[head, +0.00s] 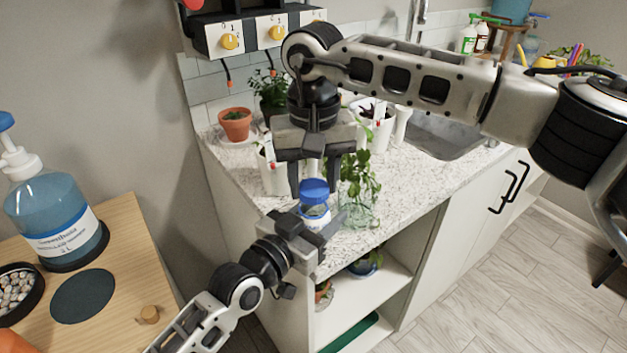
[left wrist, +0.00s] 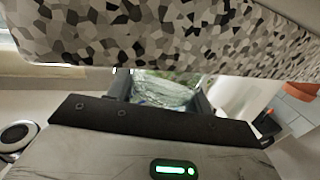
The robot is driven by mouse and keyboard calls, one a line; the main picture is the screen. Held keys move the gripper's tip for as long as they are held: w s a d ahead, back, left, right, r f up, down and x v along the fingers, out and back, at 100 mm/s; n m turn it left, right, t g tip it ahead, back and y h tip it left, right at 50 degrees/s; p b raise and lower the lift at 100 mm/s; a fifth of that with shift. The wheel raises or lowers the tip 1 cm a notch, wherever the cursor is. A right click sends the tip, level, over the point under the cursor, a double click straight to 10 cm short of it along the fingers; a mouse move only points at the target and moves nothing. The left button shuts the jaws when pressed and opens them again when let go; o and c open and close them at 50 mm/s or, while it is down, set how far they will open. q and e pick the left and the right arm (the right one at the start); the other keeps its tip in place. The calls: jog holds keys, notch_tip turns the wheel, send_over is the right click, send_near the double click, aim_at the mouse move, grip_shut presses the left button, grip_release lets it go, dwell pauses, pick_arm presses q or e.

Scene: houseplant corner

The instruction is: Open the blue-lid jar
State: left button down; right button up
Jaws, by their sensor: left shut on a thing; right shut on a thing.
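The jar (head: 317,212), clear with a pale label, is upright at the counter's front left corner. Its blue lid (head: 314,190) sits on top of it. My left gripper (head: 318,222) comes from below left and is shut on the jar's body. In the left wrist view the clear jar (left wrist: 165,90) shows between the fingers, partly hidden by the gripper's own body. My right gripper (head: 314,185) points down from above, shut on the blue lid with a finger on either side. I cannot tell whether the lid has turned.
A leafy plant in a glass vase (head: 358,205) stands close right of the jar. White pots and a terracotta pot (head: 236,124) stand behind on the speckled counter (head: 405,185). A wooden table (head: 125,225) with a large pump bottle (head: 52,215) is at left.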

aim_at(314, 187)
jog(key=shift+r, duration=2)
pick_arm(q)
jog(key=c, duration=0.5)
grip_release()
